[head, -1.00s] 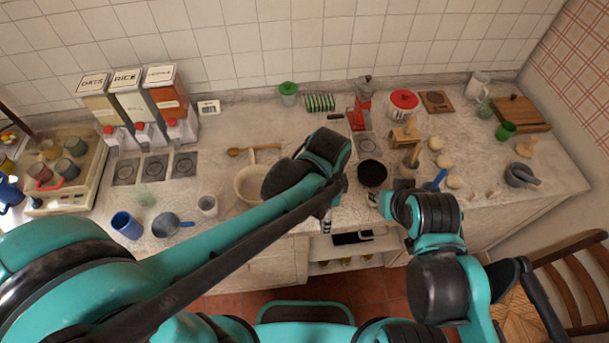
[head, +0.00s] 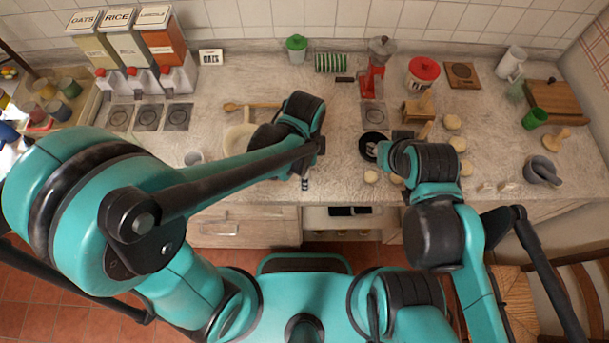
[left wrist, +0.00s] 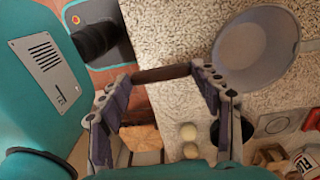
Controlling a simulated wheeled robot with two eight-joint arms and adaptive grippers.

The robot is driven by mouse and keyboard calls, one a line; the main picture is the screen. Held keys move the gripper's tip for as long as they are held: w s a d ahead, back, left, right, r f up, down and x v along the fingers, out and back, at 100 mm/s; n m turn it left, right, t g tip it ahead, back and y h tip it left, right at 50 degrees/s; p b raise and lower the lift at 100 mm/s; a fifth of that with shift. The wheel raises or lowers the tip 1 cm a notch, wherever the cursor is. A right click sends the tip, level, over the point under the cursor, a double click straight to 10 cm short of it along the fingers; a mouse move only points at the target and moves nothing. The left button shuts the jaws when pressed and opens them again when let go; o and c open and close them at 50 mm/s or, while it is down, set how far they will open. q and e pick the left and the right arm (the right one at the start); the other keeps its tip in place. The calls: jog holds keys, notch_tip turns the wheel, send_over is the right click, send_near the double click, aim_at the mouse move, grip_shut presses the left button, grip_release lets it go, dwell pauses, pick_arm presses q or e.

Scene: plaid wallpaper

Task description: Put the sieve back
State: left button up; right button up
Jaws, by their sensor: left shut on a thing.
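The sieve has a pale round bowl and a brown handle. In the left wrist view its bowl (left wrist: 256,48) is at the upper right and its handle (left wrist: 162,73) runs between my left fingers (left wrist: 160,90). In the head view part of the bowl (head: 237,138) shows left of my left gripper (head: 305,170), which hides the handle. My left gripper is shut on the sieve. I cannot tell whether the bowl touches the counter. My right gripper (head: 383,153) is beside a black bowl (head: 371,141); its finger opening is unclear.
A wooden spoon (head: 252,105) lies behind the sieve. A red grinder (head: 373,80), a red-lidded tub (head: 423,73) and a mortar (head: 541,171) stand on the right. Bare counter (head: 330,120) lies right of my left gripper.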

pick_arm(q)
notch_tip(320, 180, down, 4)
jog(key=shift+w+f+b, duration=0.1)
jog(key=shift+b, duration=0.55)
jog(key=o, duration=1.4)
jog(key=shift+f, duration=0.1)
